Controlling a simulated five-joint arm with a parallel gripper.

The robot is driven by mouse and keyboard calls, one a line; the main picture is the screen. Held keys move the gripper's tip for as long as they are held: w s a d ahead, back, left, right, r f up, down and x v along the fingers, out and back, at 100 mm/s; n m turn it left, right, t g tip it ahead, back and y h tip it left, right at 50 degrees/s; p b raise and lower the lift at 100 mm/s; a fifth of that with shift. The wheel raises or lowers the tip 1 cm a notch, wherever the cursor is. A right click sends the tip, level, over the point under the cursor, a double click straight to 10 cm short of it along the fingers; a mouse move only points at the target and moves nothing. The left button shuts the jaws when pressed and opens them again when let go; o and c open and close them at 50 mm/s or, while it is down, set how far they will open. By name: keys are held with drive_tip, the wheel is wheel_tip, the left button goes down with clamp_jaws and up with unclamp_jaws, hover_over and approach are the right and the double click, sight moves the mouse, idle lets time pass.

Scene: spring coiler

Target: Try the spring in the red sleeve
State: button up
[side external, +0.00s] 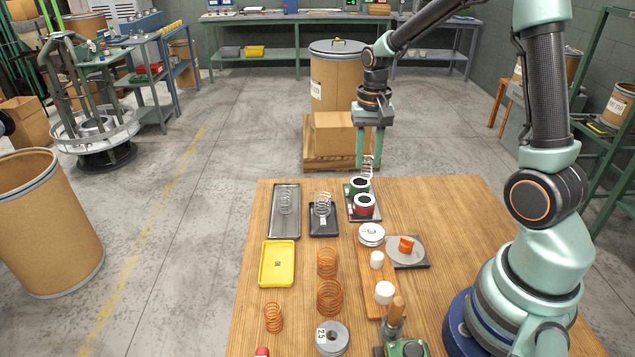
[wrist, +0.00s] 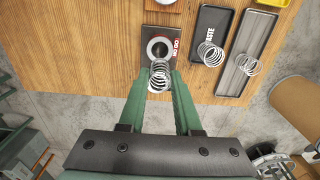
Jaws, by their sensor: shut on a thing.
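My gripper (side external: 371,148) is shut on a silver spring (side external: 367,167), held upright between the fingertips above the back edge of the table. The spring also shows between the green fingers in the wrist view (wrist: 159,75). Its lower end is close above the green sleeve (side external: 359,187); I cannot tell if they touch. The red sleeve (side external: 364,206) stands just in front of the green one, on the same dark plate (side external: 377,217). In the wrist view, the spring and fingers hide much of the plate (wrist: 150,32).
Left of the plate are a black tray (side external: 323,234) with a silver spring and a long grey tray (side external: 284,230) with another. A yellow tray (side external: 277,264), several copper springs and a wooden strip with white pieces lie nearer.

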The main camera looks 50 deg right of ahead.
sight(367, 179)
drive_tip(key=shift+s+a, duration=0.2)
drive_tip(key=shift+f, duration=2.65)
drive_tip(key=shift+f, duration=1.1)
idle(1.2)
drive_tip(key=shift+r, duration=2.55)
drive_tip(key=shift+r, duration=0.15)
